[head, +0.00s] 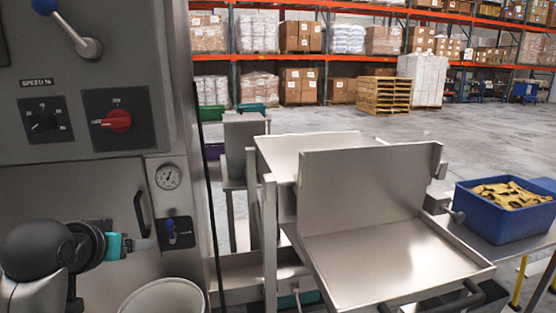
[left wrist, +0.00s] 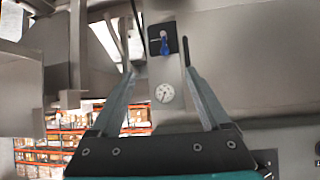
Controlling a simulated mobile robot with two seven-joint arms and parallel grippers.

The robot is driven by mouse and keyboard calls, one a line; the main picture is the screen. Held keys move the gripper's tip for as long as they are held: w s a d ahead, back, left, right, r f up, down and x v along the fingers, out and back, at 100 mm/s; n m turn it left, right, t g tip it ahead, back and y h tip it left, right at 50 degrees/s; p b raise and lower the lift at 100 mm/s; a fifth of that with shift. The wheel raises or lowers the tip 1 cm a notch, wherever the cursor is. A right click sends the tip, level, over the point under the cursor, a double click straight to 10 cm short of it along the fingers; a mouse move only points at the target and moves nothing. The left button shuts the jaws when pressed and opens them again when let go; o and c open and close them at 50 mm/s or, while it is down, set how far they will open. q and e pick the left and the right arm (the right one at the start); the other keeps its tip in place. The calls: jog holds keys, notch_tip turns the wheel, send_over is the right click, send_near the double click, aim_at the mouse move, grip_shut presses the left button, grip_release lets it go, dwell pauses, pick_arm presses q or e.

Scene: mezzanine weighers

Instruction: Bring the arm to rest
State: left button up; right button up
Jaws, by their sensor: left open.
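My left gripper (head: 148,244) reaches in from the lower left of the head view, in front of the grey machine panel (head: 65,185). Its teal and black body shows, and its fingers point right toward a small blue lever (head: 171,229) on a dark plate. In the left wrist view the two fingers of my left gripper (left wrist: 156,68) stand apart with nothing between them. The blue lever (left wrist: 164,46) and a round gauge (left wrist: 165,93) show beyond them. I cannot tell how large the gap to the panel is. My right gripper is not in view.
The panel carries a red knob (head: 116,120), a gauge (head: 168,177) and a dark handle (head: 143,214). A white bucket (head: 163,298) stands below. A steel weigher tray (head: 385,255) is at centre right, a blue bin (head: 500,225) farther right. Open floor (head: 330,118) lies behind.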

pick_arm(q)
jog(key=s+d+f+m+g, duration=0.1)
jog(key=s+d+f+g, duration=0.15)
jog(key=s+f, duration=0.35)
jog(key=s+d+f+m+g, duration=0.1)
jog(key=s+d+f, duration=0.3)
jog(key=f, duration=0.5)
jog(key=s+d+f+m+g+h, duration=0.1)
jog(key=s+d+f+g, duration=0.15)
jog(key=s+f, duration=0.45)
jog(key=s+d+f+g+h, duration=0.1)
jog(key=s+d+f, duration=0.2)
jog(key=s, duration=0.7)
notch_tip(320, 180, down, 22)
jog(key=s+g, duration=0.2)
jog(key=s+a+f, duration=0.2)
jog(key=s+f, duration=1.1)
jog(key=s, duration=0.2)
jog(key=shift+s+a+m+g+y, duration=0.15)
jog(key=shift+a+m+g+y, duration=0.15)
jog(key=shift+g, duration=0.1)
